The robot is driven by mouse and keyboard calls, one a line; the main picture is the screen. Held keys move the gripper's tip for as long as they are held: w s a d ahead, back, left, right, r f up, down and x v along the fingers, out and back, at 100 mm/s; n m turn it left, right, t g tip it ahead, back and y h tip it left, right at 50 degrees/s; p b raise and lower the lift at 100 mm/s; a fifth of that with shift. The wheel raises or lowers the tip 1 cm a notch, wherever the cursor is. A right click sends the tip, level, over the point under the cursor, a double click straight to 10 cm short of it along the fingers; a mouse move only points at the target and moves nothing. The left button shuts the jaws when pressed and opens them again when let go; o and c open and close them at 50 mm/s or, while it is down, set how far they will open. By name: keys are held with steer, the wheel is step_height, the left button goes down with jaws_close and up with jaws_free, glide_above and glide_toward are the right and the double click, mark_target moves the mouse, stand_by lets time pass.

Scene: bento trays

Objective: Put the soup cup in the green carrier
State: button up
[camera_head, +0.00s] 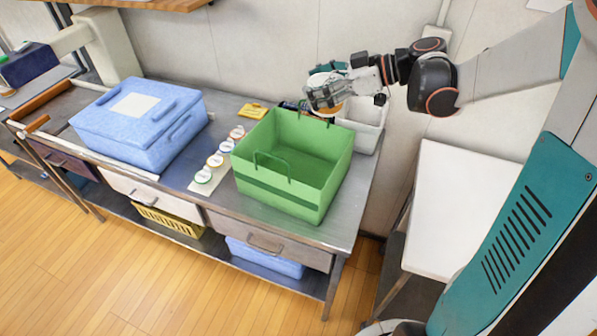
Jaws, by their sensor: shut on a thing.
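The green carrier (313,190) stands open at the right end of the metal counter, with thin handles on its near and far sides. Its visible floor looks empty. My gripper (322,96) is above the carrier's far right rim. It is shut on what appears to be the soup cup (329,109), a small round thing with orange at its lower edge. My fingers hide most of it, so its tilt and contents cannot be told.
A white bin (364,128) stands behind the carrier. Several round lidded items lie on a strip (203,182) left of it, near a yellow packet (253,111). A blue lidded box (150,140) fills the counter's left. A white table (461,205) stands at right.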

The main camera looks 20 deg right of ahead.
step_height(320, 180, down, 20)
steer(key=b, duration=0.6)
steer(key=shift+r, duration=0.2)
steer(key=shift+f, duration=0.1)
steer(key=shift+f+b, duration=0.35)
steer(key=shift+b, duration=0.05)
steer(key=shift+f, duration=0.2)
steer(key=shift+s, duration=0.1)
